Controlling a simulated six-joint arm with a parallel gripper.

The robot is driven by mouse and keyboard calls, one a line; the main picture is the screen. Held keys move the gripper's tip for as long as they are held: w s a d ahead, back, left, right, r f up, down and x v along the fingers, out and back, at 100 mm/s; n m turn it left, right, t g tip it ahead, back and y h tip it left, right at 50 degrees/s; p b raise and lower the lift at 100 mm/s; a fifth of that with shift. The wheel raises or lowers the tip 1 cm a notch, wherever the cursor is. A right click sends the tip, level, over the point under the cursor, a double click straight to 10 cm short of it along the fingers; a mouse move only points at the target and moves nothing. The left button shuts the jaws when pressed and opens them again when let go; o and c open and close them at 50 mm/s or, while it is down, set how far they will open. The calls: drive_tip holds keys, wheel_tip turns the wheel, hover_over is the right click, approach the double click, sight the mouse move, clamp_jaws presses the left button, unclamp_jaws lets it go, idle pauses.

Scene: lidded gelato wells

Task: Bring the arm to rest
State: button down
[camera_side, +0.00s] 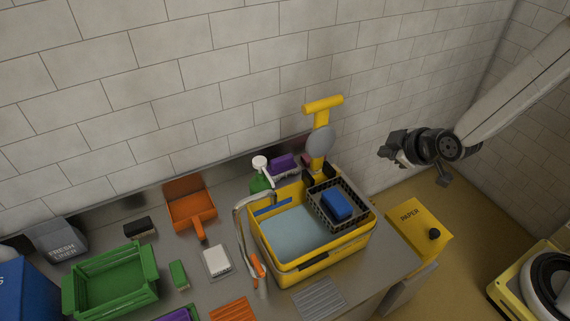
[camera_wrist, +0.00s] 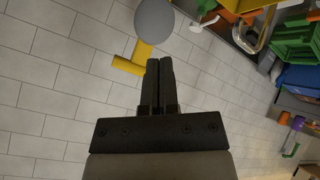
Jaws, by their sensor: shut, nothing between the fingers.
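My gripper (camera_side: 390,150) is up in the air at the right of the side view, in front of the tiled wall and to the right of the yellow post (camera_side: 320,135). It is apart from everything on the counter. In the wrist view my gripper (camera_wrist: 159,61) has its two dark fingers together, with nothing held. The fingers point toward the tiled wall and the yellow post (camera_wrist: 128,66) with its grey disc (camera_wrist: 154,20).
Below stands a yellow-rimmed tub (camera_side: 310,271) with a black basket (camera_side: 352,225) holding a blue block (camera_side: 337,204). A yellow "PAPER" bin (camera_side: 413,222) stands at the counter's right. A green crate (camera_side: 113,281) and orange scoop (camera_side: 190,208) lie left. Air around my gripper is clear.

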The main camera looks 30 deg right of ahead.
drive_tip(key=s+d+r+m+g, duration=0.1)
drive_tip(key=s+d+m+g, duration=0.2)
drive_tip(key=s+m+g, duration=0.3)
drive_tip(key=shift+s+d+m+g, duration=0.3)
drive_tip(key=shift+s+m, duration=0.6)
drive_tip(key=shift+s, duration=1.15)
